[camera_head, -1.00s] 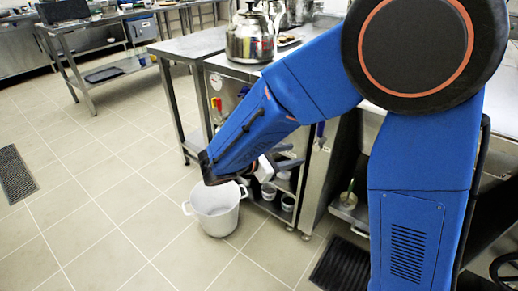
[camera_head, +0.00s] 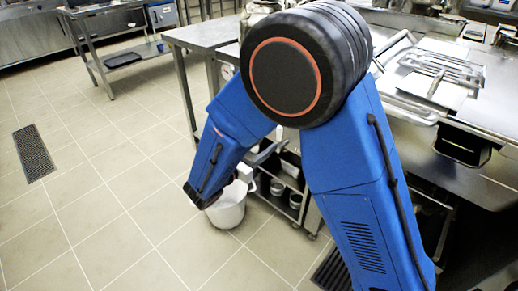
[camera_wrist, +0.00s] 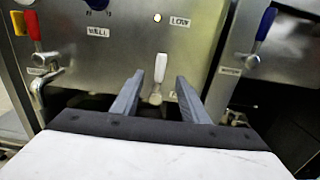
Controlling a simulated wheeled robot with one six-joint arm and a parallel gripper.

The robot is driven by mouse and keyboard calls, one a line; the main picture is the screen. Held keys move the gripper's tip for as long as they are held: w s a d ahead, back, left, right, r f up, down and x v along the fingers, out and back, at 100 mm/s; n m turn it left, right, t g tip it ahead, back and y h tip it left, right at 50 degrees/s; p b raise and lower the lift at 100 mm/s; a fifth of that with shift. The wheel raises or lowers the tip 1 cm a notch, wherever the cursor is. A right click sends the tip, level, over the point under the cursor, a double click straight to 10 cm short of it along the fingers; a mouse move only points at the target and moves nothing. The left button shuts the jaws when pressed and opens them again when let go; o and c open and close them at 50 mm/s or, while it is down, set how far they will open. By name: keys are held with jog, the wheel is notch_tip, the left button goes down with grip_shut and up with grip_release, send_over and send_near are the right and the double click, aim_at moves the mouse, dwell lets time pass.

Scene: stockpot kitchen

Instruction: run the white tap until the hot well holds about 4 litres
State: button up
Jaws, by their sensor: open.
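The white tap (camera_wrist: 160,69) is a white lever pointing up on a steel panel in the wrist view. My gripper (camera_wrist: 158,80) is open, with one grey finger on each side of the lever in the picture. I see no clear contact, and the depth between fingertips and lever is hard to judge. A label below the tap is partly hidden by my right finger. Labels WELL and LOW sit above, near a small pale light (camera_wrist: 157,18). The well's inside and its water level are not visible.
A red lever (camera_wrist: 32,26) is left of the white tap and a blue lever (camera_wrist: 265,23) right. A steel counter (camera_head: 480,90) fills the right; open floor lies left.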

aim_at(278, 135)
jog(key=shift+x, duration=3.8)
grip_shut()
